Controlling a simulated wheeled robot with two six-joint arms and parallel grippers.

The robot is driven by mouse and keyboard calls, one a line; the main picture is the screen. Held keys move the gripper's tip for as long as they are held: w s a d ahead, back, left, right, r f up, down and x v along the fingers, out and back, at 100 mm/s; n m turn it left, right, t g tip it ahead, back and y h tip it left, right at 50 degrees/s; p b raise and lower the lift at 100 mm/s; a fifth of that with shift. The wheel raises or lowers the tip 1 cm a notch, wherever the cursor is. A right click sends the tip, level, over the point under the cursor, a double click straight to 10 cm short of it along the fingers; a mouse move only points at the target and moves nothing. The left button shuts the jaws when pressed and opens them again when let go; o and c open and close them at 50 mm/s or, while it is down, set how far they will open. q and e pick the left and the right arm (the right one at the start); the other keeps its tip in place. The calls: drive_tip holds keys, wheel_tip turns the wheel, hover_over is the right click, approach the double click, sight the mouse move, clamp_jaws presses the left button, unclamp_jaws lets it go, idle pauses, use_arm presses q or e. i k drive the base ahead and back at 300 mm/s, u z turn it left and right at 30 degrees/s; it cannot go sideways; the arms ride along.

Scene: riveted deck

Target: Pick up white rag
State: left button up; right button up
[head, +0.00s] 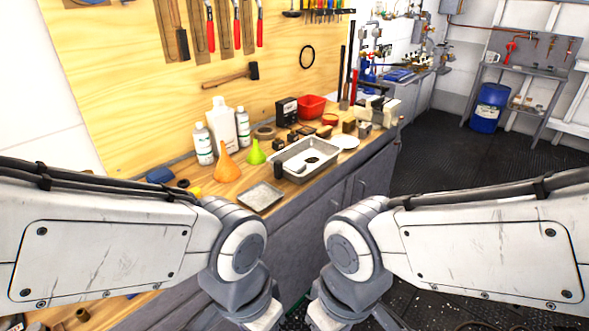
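I cannot clearly make out a white rag. A small flat white thing (345,142) lies on the wooden bench top (232,187), just right of the metal tray; it is too small to tell whether it is cloth or a dish. Both my arms come in from the sides and bend down at the bottom middle. Both grippers are below the picture's edge, so their state is hidden.
A metal tray (322,148) and a shallow pan (260,196) lie near the bench's front edge. Dark floor (450,150) is open at right.

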sight(297, 167)
drive_tip(key=k, duration=0.6)
drive_tip(key=z, duration=0.6)
drive_tip(key=i, duration=0.6)
drive_tip(key=z, duration=0.75)
drive_tip(key=i, duration=0.85)
drive_tip(key=u, duration=0.25)
drive_tip(key=i, duration=0.9)
drive_tip(key=u, duration=0.95)
drive_tip(key=i, duration=0.3)
drive_tip(key=u, duration=0.1)
